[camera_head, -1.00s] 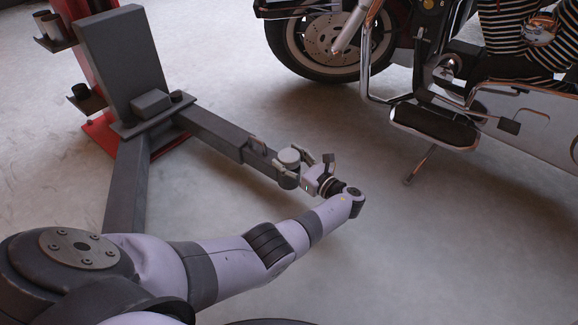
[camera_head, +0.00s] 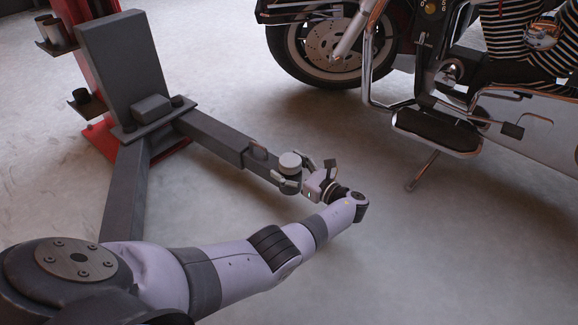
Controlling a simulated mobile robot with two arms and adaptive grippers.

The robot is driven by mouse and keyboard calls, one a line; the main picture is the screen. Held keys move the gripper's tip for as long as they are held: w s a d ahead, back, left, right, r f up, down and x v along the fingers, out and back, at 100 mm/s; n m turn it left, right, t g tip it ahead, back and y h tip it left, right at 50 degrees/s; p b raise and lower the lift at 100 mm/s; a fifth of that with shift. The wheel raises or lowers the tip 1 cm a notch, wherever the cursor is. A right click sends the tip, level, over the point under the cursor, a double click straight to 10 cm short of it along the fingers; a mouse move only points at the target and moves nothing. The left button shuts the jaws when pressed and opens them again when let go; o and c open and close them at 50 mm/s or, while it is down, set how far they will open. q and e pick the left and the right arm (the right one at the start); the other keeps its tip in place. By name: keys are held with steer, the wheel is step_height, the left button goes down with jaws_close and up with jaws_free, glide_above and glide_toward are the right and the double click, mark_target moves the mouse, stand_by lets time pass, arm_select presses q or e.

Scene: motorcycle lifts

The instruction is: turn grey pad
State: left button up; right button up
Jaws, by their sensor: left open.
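The grey pad (camera_head: 290,160) is a small round disc on the end of a dark lift arm (camera_head: 214,137), just right of centre. My left gripper (camera_head: 292,181) is open, close beside the pad on its near right side. One finger shows below the pad, near the end of the lift arm. I cannot tell whether the fingers touch the pad or its stem. The pad's top is in plain sight; its lower part is partly hidden by the gripper. My right gripper is not in view.
A red lift post (camera_head: 84,72) with a dark plate (camera_head: 122,70) stands at the upper left. A second lift arm (camera_head: 127,190) runs toward me. A motorcycle (camera_head: 437,125) stands at the upper right. The floor between is clear.

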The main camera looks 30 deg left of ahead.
arm_select(q)
steer(key=shift+w+d+r, duration=0.1)
steer(key=shift+r, duration=0.05)
steer(key=shift+d, duration=0.1)
steer(key=s+d, duration=0.1)
steer(key=d, duration=1)
steer(key=shift+s+d, duration=0.35)
steer(key=shift+s, duration=0.05)
